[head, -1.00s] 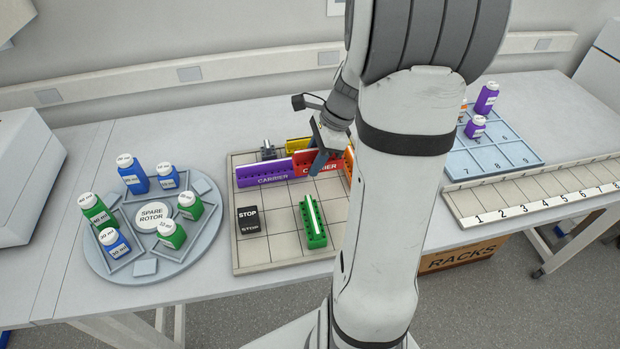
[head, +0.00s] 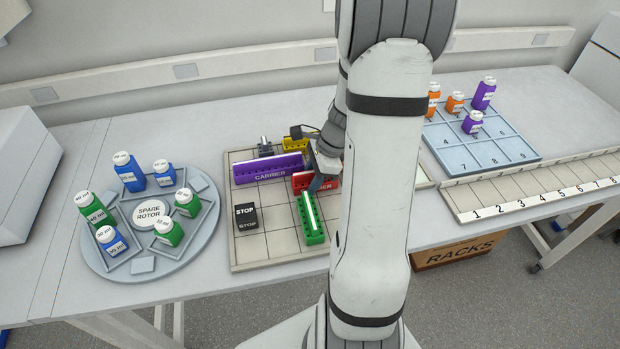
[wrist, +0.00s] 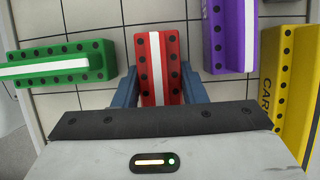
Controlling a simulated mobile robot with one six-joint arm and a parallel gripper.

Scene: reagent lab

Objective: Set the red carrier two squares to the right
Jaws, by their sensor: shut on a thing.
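The red carrier (head: 301,180) is on or just above the gridded board (head: 275,246), right of and nearer than the purple carrier (head: 268,166); whether it touches the board I cannot tell. My gripper (head: 320,186) is shut on it, and my arm hides its right part. In the wrist view the red carrier (wrist: 157,50) sits between the two blue fingers of my gripper (wrist: 160,88), its white strip running lengthwise. The green carrier (head: 312,219) lies close in front of it, turned crosswise. The green carrier (wrist: 60,66) also shows in the wrist view.
A yellow carrier (head: 294,144) stands behind the purple one. A black STOP block (head: 246,217) stands at the board's left. The board's front-left squares are clear. A round rotor (head: 149,258) with bottles is left; a blue numbered tray (head: 456,161) is right.

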